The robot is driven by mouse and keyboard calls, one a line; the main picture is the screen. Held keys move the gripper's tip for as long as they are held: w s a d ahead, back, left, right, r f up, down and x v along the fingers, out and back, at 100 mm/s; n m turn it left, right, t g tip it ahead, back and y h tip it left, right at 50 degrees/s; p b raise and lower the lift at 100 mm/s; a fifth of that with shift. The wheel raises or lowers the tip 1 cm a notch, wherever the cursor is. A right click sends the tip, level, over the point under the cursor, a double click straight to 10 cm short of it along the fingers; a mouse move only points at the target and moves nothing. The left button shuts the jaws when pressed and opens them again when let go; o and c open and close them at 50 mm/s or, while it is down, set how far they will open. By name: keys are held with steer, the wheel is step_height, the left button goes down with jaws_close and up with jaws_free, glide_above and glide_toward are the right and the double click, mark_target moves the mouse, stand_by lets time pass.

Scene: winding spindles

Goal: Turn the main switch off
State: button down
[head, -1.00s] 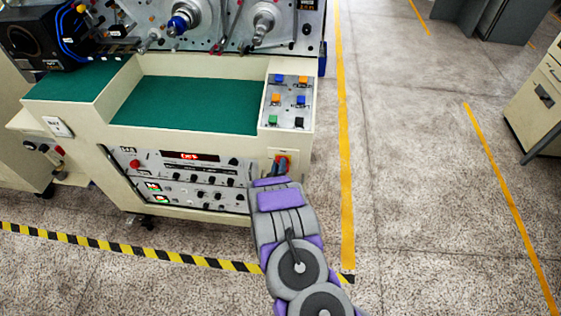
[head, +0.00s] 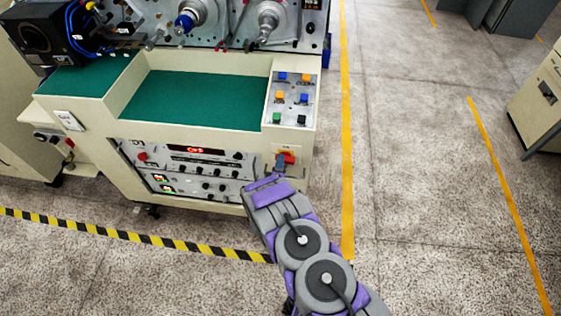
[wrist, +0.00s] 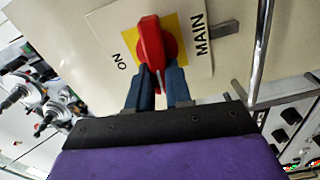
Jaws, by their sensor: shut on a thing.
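The main switch (wrist: 152,42) is a red rotary handle on a yellow square of a pale plate marked ON and MAIN. In the wrist view its handle runs nearly up and down the picture, with ON at its left and MAIN at its right. My gripper (wrist: 157,80) has its blue fingers on either side of the handle's lower end and is shut on it. In the head view the switch (head: 288,155) shows red on the front right of the cream machine, with my gripper (head: 281,163) against it.
The front panel (head: 188,172) with knobs and a lit red display lies left of the switch. A button panel (head: 291,99) is above it. A metal rod (wrist: 261,45) runs close by in the wrist view.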

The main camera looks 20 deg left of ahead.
steer(key=shift+a+n, duration=0.2)
steer(key=shift+n, duration=0.5)
steer(key=c, duration=1.4)
jaws_free()
steer(key=shift+c, duration=0.2)
steer(key=o, duration=0.4)
steer(key=shift+a+f, duration=0.25)
steer(key=shift+d, duration=0.3)
steer(key=p+v, duration=0.1)
steer(key=v, duration=1.6)
steer(key=shift+p, duration=0.3)
steer(key=shift+s+a, duration=0.1)
